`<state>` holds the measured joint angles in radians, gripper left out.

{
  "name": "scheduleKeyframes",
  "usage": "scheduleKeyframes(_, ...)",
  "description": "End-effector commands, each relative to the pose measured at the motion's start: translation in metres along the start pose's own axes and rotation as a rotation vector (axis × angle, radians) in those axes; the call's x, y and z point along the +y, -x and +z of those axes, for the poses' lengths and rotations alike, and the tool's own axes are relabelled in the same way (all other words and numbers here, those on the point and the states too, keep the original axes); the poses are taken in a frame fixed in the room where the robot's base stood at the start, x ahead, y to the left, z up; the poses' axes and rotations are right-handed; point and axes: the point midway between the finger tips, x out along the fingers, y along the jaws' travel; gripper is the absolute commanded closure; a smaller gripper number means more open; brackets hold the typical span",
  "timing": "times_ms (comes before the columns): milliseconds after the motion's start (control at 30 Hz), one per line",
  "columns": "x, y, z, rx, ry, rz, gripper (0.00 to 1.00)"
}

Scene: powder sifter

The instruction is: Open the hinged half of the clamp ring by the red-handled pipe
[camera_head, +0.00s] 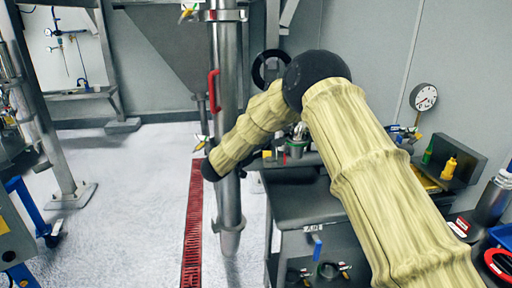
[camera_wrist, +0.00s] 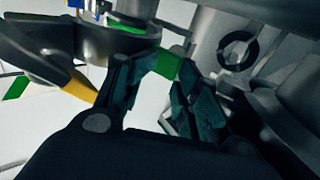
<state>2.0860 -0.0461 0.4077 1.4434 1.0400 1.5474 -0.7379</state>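The red-handled pipe (camera_head: 229,60) stands upright in the head view, its red handle (camera_head: 213,90) on its left side. In the wrist view a metal clamp ring (camera_wrist: 50,50) is at upper left, with a yellow-ended lever (camera_wrist: 80,86) projecting from it. A green tab (camera_wrist: 166,64) lies between the tips of my gripper (camera_wrist: 167,72). The dark fingers are apart; whether they press on the tab is unclear. In the head view my gripper is hidden behind my sleeved forearm and the pipe. A yellow-green lever (camera_head: 200,143) shows just left of the pipe.
A dark workbench (camera_head: 305,203) stands right of the pipe, carrying tools and a yellow bottle (camera_head: 449,168). A red floor grate (camera_head: 193,230) runs beside the pipe's base. A blue-framed cart (camera_head: 25,215) stands at far left. The pale floor (camera_head: 125,220) between is clear.

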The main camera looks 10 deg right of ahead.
Motion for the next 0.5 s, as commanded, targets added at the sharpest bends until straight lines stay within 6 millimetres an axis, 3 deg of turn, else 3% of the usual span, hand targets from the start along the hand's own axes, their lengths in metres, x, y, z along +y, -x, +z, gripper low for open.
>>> scheduleKeyframes(33,0.003,-0.008,-0.008,0.011,-0.006,0.011,0.69)
scheduleKeyframes(500,-0.005,0.004,0.000,0.001,-0.001,-0.006,0.69)
